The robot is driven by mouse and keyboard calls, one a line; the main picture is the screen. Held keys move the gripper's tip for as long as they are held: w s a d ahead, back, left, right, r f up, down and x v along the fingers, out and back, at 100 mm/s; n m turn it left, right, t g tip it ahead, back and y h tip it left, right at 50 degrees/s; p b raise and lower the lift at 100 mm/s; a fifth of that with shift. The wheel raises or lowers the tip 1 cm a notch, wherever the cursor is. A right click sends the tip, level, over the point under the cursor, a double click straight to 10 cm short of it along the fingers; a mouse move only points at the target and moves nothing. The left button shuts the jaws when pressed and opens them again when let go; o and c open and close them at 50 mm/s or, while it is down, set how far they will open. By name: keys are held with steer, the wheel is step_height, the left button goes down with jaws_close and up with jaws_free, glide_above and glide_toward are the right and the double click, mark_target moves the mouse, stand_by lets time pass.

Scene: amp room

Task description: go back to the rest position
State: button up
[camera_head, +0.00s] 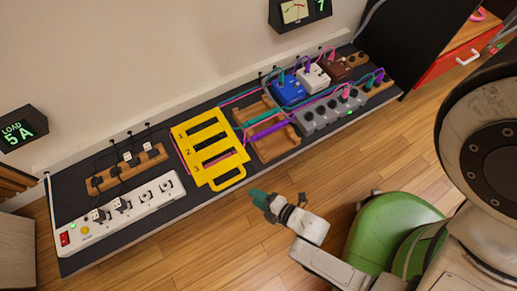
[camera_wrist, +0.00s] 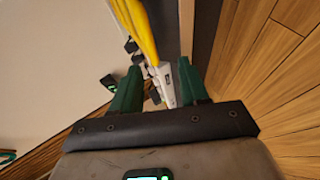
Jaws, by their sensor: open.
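My gripper (camera_head: 262,200) has green fingers and hangs in front of the board's front edge, to the right of the yellow frame's handle. In the wrist view its two green fingers (camera_wrist: 160,82) stand apart, with nothing seen held between them. The yellow slotted frame (camera_head: 210,146), marked with numbers, lies on the dark board (camera_head: 192,203). Part of it also shows at the top of the wrist view (camera_wrist: 136,28).
A white power strip (camera_head: 120,217) lies at the board's left end. A wooden holder (camera_head: 273,141) with coloured cables, a blue box (camera_head: 289,91) and a grey strip (camera_head: 329,113) are at the right. A red drawer (camera_head: 450,66) stands at far right. The wooden floor (camera_head: 190,245) in front is clear.

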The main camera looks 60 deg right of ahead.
stand_by(0.4)
steer(key=w+d+r+m+g, duration=0.3)
steer(key=d+r+m+g, duration=0.45)
steer(key=r+m, duration=0.2)
steer(key=s+a+r+m+g+y, duration=0.2)
steer(key=s+a+r+m+g, duration=0.25)
steer(key=r, duration=0.45)
step_height(320, 180, up, 33)
steer(key=p, duration=3.3)
steer(key=shift+s+d+f, duration=0.15)
steer(key=shift+s+d, duration=0.15)
steer(key=shift+d, duration=0.15)
